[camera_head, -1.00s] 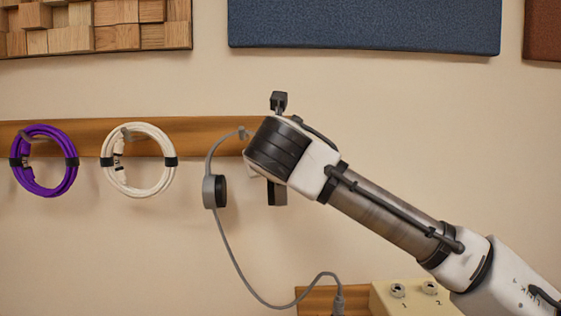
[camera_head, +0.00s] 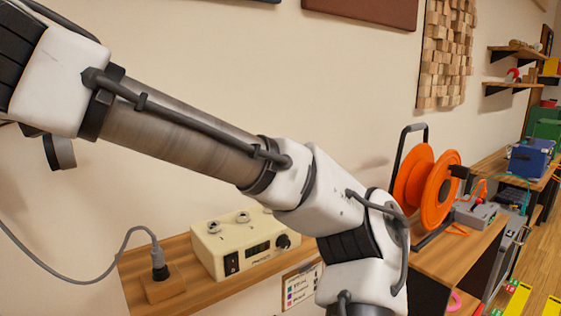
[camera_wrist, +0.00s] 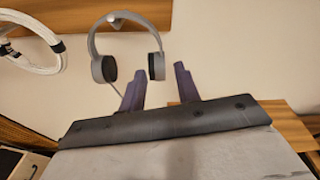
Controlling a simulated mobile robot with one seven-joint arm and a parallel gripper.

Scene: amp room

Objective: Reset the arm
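My arm crosses the camera_head view from the upper left to the lower middle, bent at a joint near the bottom. My gripper is beyond the left edge there. In the camera_wrist view my gripper (camera_wrist: 160,71) has its two purple-grey fingers spread apart, with nothing clamped between them. Grey headphones (camera_wrist: 101,42) hang from a peg on a wooden wall rail just past the fingertips. One ear cup appears in line with the gap; I cannot tell the exact distance. Part of the headphones (camera_head: 59,153) shows below my arm in the camera_head view.
A cream control box (camera_head: 238,245) and a plugged grey cable (camera_head: 157,260) sit on a wooden shelf below my arm. An orange cable reel (camera_head: 432,188) stands on a bench to the right. A coiled white cable (camera_wrist: 32,40) hangs left of the headphones.

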